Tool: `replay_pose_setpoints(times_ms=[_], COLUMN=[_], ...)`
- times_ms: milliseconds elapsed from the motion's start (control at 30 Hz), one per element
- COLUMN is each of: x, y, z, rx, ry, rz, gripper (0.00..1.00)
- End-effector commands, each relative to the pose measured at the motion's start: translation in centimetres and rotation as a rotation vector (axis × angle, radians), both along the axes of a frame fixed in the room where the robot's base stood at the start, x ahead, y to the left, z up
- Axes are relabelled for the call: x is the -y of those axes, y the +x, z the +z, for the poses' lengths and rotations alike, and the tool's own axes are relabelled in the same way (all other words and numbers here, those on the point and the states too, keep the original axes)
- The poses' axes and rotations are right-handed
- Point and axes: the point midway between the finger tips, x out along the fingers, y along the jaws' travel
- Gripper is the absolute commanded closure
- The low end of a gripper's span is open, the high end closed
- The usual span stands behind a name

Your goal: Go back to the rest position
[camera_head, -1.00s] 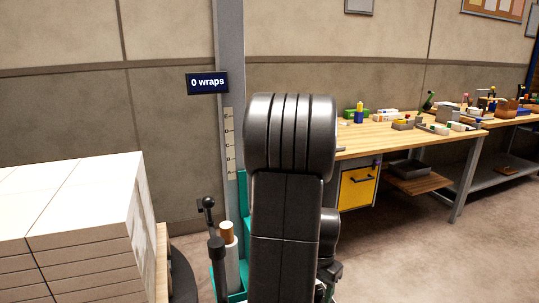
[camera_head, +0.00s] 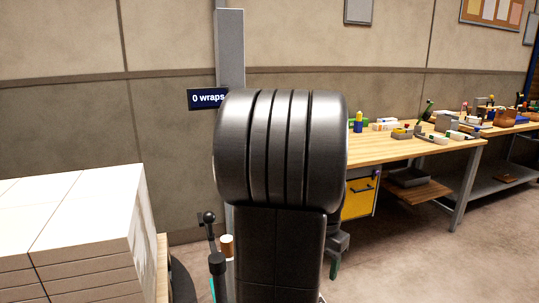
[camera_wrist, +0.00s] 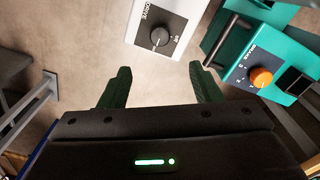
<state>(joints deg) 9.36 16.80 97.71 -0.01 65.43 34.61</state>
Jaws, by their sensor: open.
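My gripper (camera_wrist: 158,85) shows in the wrist view with its two dark green fingers apart and nothing between them. Bare floor lies beyond the fingers. In the head view my own dark arm fills the middle of the picture and hides much of what stands behind it.
A stack of white reams (camera_head: 80,235) stands at the left. A wooden workbench (camera_head: 400,149) with small items is at the right, with a yellow drawer (camera_head: 357,198) below. A teal control box (camera_wrist: 262,62) and a white dial box (camera_wrist: 163,30) are near the fingers.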

Motion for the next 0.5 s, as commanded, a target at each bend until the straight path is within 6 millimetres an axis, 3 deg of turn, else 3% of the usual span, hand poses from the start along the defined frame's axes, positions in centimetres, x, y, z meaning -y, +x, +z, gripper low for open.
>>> replay_pose_setpoints(times_ms=[500], x=[0.0], y=[-0.1], z=[-10.8], rx=[-0.006], ry=[0.001], rz=[0.001], gripper=[0.42])
